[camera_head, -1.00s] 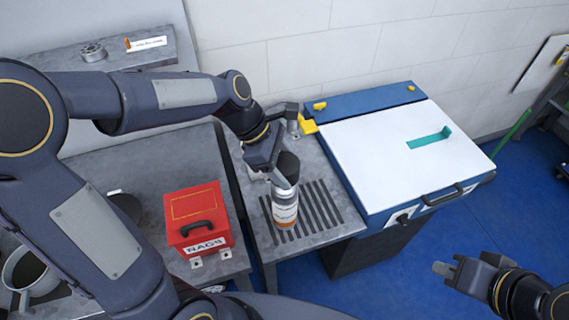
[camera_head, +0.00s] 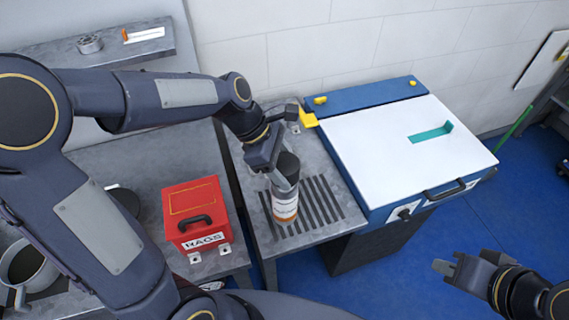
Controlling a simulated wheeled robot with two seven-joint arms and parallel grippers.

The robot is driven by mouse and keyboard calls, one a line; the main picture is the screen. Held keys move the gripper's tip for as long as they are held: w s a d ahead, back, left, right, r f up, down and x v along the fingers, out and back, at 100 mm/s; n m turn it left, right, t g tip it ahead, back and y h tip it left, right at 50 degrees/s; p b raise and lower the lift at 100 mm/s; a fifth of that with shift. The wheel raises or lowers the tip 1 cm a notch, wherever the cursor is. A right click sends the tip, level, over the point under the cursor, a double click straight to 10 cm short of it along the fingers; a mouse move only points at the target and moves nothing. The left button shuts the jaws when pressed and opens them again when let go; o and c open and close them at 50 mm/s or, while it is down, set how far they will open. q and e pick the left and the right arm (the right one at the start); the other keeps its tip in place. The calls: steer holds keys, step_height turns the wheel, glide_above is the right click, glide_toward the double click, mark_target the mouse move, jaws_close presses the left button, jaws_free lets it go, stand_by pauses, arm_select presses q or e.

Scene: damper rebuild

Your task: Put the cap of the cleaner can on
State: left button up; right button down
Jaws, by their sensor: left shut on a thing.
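The cleaner can (camera_head: 284,207) stands upright on the slotted drain area of the metal side table. It is a white can with an orange and dark label band. A dark grey cap (camera_head: 287,166) is at the top of the can, between the fingers of my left gripper (camera_head: 284,178). My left gripper is shut on the cap; I cannot tell whether the cap is fully seated, as the fingers hide part of the joint. My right gripper (camera_head: 443,267) is at the lower right over the blue floor, away from the can, with nothing seen in it.
A red RAGS box (camera_head: 194,213) stands left of the can. A blue and white parts washer (camera_head: 400,150) with a handle stands to the right. A pot (camera_head: 27,268) sits at the lower left. A shelf (camera_head: 110,57) with a metal ring is behind.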

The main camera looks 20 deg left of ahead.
arm_select(q)
steer(key=shift+f+b, duration=0.65)
steer(key=shift+f, duration=0.45)
steer(key=o, duration=1)
steer(key=v, duration=0.8)
